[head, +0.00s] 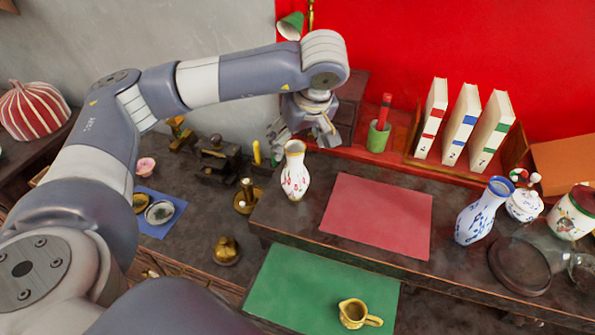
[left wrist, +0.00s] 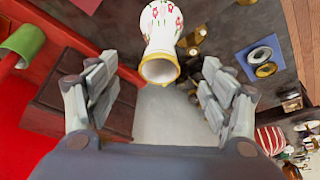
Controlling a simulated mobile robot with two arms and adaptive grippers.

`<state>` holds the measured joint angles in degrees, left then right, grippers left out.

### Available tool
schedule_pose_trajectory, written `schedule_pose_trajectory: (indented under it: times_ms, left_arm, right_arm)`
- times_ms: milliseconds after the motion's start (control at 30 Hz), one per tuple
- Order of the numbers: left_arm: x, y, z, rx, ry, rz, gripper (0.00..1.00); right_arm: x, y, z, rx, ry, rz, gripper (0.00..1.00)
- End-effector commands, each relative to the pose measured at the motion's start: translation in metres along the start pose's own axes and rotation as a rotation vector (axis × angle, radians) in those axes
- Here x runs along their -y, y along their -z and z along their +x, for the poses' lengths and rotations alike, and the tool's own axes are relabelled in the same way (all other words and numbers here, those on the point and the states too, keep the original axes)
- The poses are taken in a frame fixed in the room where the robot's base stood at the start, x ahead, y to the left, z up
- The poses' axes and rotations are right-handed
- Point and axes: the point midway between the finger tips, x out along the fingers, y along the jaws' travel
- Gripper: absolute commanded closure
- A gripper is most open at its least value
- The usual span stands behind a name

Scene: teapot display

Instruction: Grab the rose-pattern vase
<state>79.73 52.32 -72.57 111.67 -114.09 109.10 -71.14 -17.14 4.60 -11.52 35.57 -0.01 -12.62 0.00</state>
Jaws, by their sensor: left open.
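The rose-pattern vase (head: 295,172) is white with pink-red flowers and a gold rim. It stands upright near the left end of the raised dark shelf. My left gripper (head: 305,125) is just behind and above the vase in the head view, with its fingers pointing down. In the left wrist view the vase (left wrist: 161,40) shows at the top centre, its gold-rimmed mouth toward the camera. The left gripper's fingers (left wrist: 158,92) are spread apart, with nothing between the tips; the vase lies beyond them. My right gripper is not in view.
A red mat (head: 378,215) lies right of the vase, and a green mat (head: 315,290) with a gold jug (head: 358,314) lies lower. A blue-patterned vase (head: 482,212) stands at right. Books (head: 462,122) and a green cup (head: 378,136) stand behind. A gold candlestick (head: 248,197) is close left.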

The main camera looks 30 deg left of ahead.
Motion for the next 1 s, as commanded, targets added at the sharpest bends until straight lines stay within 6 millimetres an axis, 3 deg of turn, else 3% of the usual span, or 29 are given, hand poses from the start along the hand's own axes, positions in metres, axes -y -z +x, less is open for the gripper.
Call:
schedule_pose_trajectory:
  times_ms: [200, 467, 733, 1000]
  left_arm:
    - [0.002, 0.001, 0.034, -0.002, 0.01, 0.001, 0.26]
    - [0.002, 0.001, 0.056, -0.002, 0.007, 0.0, 0.26]
    - [0.0, -0.001, 0.094, 0.0, 0.007, 0.0, 0.26]
    - [-0.001, -0.002, 0.103, -0.002, 0.003, 0.001, 0.26]
  right_arm:
    - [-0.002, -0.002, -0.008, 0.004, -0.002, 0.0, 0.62]
    - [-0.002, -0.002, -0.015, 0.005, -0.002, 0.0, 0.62]
    - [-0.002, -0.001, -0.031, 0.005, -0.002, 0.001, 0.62]
    - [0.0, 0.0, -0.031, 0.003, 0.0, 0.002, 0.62]
